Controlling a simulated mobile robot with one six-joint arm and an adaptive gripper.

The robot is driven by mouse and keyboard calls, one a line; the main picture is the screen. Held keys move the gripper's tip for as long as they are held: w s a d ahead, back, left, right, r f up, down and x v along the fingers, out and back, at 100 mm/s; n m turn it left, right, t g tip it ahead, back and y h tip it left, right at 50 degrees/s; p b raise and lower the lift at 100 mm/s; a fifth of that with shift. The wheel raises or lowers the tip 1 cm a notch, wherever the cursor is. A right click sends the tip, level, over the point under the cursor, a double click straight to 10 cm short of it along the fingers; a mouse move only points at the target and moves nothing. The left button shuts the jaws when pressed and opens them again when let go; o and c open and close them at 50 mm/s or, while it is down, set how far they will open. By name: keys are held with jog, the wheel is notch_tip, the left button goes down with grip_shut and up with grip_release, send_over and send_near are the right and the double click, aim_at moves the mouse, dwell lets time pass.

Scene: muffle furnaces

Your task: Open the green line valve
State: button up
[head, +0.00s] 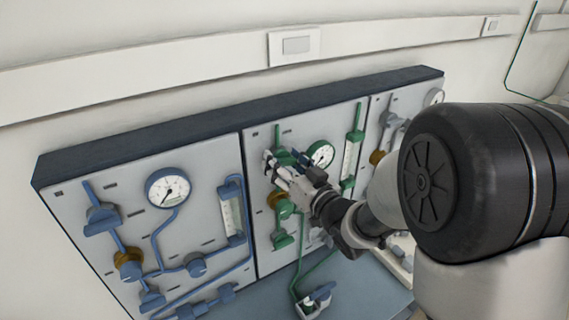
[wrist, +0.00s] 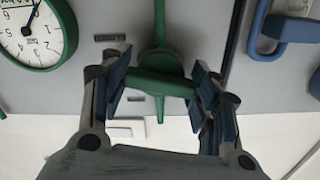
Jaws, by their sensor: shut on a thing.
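The green line valve (head: 284,156) is on the middle panel, at the top of the green pipe. My gripper (head: 274,166) reaches it from the lower right and covers part of it. In the wrist view, the valve's green handle (wrist: 160,84) lies crosswise between the fingers of my gripper (wrist: 165,76), one finger at each end. The fingers are shut on the handle. A green pipe (wrist: 159,22) runs from the valve to the top of that view.
A green-rimmed gauge (head: 321,154) is close to the right of the valve and also shows in the wrist view (wrist: 36,28). The blue line panel with its gauge (head: 168,188) is at left. My arm hides much of the right panel.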

jog(key=m, duration=0.3)
jog(key=shift+m, duration=0.3)
jog(key=m, duration=0.3)
jog(key=shift+m, duration=0.3)
jog(key=m+p, duration=0.1)
jog(key=m, duration=0.3)
jog(key=shift+m+p, duration=0.6)
jog(key=shift+m, duration=1.4)
jog(key=o, duration=1.1)
